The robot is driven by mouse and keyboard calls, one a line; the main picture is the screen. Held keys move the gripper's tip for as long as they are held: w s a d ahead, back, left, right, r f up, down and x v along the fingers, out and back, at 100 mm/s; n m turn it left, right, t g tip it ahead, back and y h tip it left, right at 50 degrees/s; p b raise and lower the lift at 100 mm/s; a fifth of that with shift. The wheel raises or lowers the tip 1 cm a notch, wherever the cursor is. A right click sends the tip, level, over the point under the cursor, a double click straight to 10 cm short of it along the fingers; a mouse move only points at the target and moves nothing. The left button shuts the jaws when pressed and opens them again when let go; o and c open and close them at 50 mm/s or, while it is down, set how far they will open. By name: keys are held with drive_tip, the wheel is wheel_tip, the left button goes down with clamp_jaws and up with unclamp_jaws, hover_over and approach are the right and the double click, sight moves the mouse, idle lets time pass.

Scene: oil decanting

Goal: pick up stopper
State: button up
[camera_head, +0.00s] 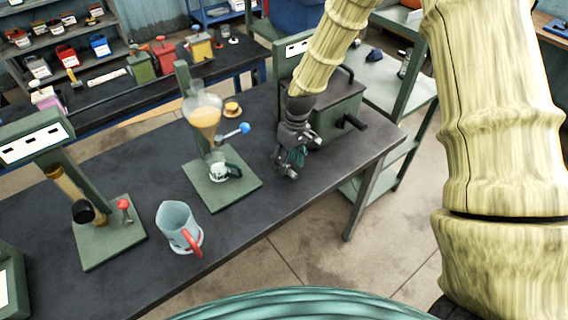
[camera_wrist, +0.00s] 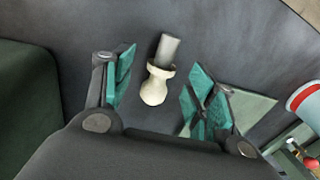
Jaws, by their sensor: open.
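The stopper (camera_wrist: 156,82) lies on its side on the dark bench top in the wrist view, with a cream rounded knob and a grey cylindrical plug. It lies between the spread green-padded fingers of my gripper (camera_wrist: 163,92), with clear space on both sides. The knob is nearer my palm and the plug points away. In the head view my gripper (camera_head: 291,160) is low over the bench, right of the green stand with the funnel. I cannot make out the stopper there; my gripper may hide it.
The funnel stand (camera_head: 222,195) holds a glass vessel of amber liquid (camera_head: 205,118) with a blue-knobbed lever. A clear jug with a red handle (camera_head: 175,222) stands nearer the front edge. A green box machine (camera_head: 335,103) with a black handle stands close behind my gripper.

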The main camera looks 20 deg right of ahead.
drive_tip(key=shift+s+a+f+p, duration=0.15)
drive_tip(key=shift+f+p, duration=0.2)
drive_tip(key=shift+f, duration=0.8)
clamp_jaws()
